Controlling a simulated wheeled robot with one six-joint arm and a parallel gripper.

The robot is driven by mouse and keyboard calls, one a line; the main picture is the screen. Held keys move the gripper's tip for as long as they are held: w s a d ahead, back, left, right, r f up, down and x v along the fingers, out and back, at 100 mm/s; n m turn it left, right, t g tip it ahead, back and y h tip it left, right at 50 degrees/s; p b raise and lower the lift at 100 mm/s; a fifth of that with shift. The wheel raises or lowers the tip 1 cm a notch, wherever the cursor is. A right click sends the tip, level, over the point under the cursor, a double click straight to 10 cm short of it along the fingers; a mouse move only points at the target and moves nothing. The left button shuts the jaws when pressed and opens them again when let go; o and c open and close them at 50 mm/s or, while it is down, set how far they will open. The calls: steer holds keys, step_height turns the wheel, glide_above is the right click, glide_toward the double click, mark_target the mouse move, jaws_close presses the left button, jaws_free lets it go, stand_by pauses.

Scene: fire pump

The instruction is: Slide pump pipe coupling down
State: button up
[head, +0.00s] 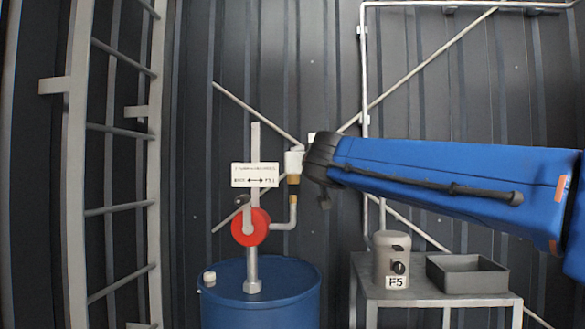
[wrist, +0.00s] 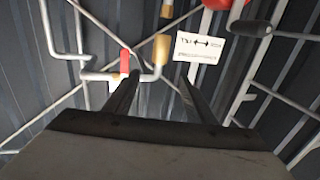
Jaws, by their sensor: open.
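The pump pipe coupling is a brass-coloured sleeve (head: 293,180) on the upright pipe to the right of the red pump (head: 251,227). A pale pipe elbow (head: 294,160) sits just above it. In the wrist view, which is turned upside down, the coupling (wrist: 161,50) lies just beyond the fingertips, between their lines. A second brass piece (wrist: 167,9) is at the top edge. My gripper (wrist: 159,77) is open, its two dark fingers apart and empty. In the head view its fingers are hidden or unclear beside the pipe.
A sign (head: 255,175) with an arrow stands above the pump. The pump sits on a blue barrel (head: 261,272). A red piece (wrist: 125,61) is near the left finger. A metal table (head: 440,298) holds a grey canister (head: 392,258) and a tray (head: 467,286). A ladder (head: 77,150) is left.

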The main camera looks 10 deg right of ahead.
glide_above(294, 183)
steer(key=w, duration=0.2)
steer(key=shift+d, duration=0.1)
stand_by(0.5)
steer(key=shift+c, duration=0.5)
jaws_close()
steer(key=shift+f, duration=2.85)
steer(key=shift+o, duration=0.5)
jaws_free()
steer(key=shift+s, duration=0.1)
